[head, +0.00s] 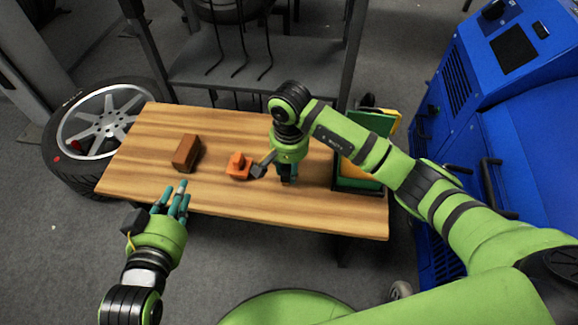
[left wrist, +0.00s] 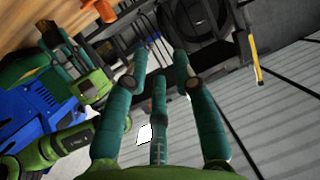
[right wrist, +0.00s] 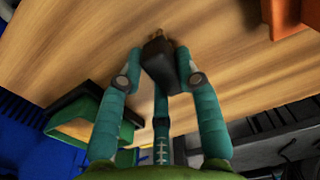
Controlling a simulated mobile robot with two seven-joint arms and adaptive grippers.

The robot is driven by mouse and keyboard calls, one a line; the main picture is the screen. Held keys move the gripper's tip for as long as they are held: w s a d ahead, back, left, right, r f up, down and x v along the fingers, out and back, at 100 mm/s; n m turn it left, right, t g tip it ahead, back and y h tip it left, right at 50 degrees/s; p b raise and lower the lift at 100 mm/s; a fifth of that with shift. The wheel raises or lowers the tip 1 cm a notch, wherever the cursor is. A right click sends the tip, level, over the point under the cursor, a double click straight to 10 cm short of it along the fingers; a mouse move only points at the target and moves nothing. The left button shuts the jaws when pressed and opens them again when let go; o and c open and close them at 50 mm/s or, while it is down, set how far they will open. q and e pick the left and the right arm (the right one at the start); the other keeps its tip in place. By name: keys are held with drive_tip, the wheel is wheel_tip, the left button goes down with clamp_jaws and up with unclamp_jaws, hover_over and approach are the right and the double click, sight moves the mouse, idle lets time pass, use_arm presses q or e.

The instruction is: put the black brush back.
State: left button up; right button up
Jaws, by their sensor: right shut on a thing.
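The black brush (right wrist: 170,70) shows in the right wrist view as a dark block with a small tan tip, between the fingers of my right gripper. My right gripper (head: 288,178) is shut on it, pointing down over the right half of the wooden table. In the head view the brush is hidden by the hand. An orange piece (head: 238,168) with a raised middle stands on the table left of the right gripper; part of it shows in the right wrist view (right wrist: 288,18). My left gripper (head: 174,197) is open and empty at the table's front left edge.
A brown block (head: 187,153) lies on the left half of the wooden table (head: 225,124). A green and yellow holder (head: 355,176) stands at the right end, close to my right arm. A wheel (head: 104,125) is beyond the left end; a blue machine (head: 500,80) is at right.

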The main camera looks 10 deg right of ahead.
drive_tip(key=o, duration=1)
use_arm(q)
drive_tip(key=shift+w+d+r, duration=0.1)
drive_tip(key=shift+d+r, duration=0.05)
drive_tip(key=shift+r, duration=0.25)
drive_tip(key=shift+f, duration=0.1)
